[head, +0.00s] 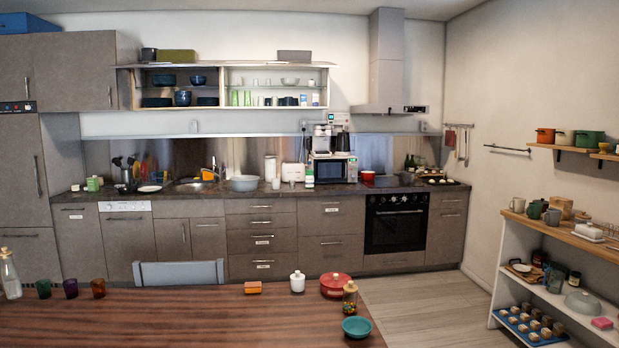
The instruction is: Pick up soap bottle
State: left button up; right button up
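I cannot clearly make out which item is the soap bottle. A small green-and-white container (93,184) stands on the far counter, left of the sink (189,186); it may be the soap bottle, but it is too small to tell. A white rounded container with a knob-like top (297,283) stands upright on the near wooden table. Neither of my grippers shows in the head view.
The near table (180,325) also holds a red pot (335,285), a teal bowl (356,327), a jar (350,298), coloured glasses and a glass bottle (10,275). A chair (180,272) stands behind it. Floor (425,305) is clear between table and right shelf (508,265).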

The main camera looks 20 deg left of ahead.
aim_at(308, 170)
jog(key=z, duration=1.45)
jog(key=i+z, duration=0.1)
jog(key=i, duration=1.55)
jog(key=i+j+u, duration=0.1)
jog(key=i+u, duration=0.7)
jog(key=i+l+u, duration=0.15)
jog(key=i+u, duration=0.15)
jog(key=u, duration=0.15)
jog(key=i+j+u, duration=0.15)
jog(key=i+u, duration=0.65)
jog(key=i+l+u, duration=0.1)
jog(key=i+u, duration=0.25)
jog(key=i, duration=0.15)
jog(key=i+u, duration=0.15)
jog(key=i, duration=1.25)
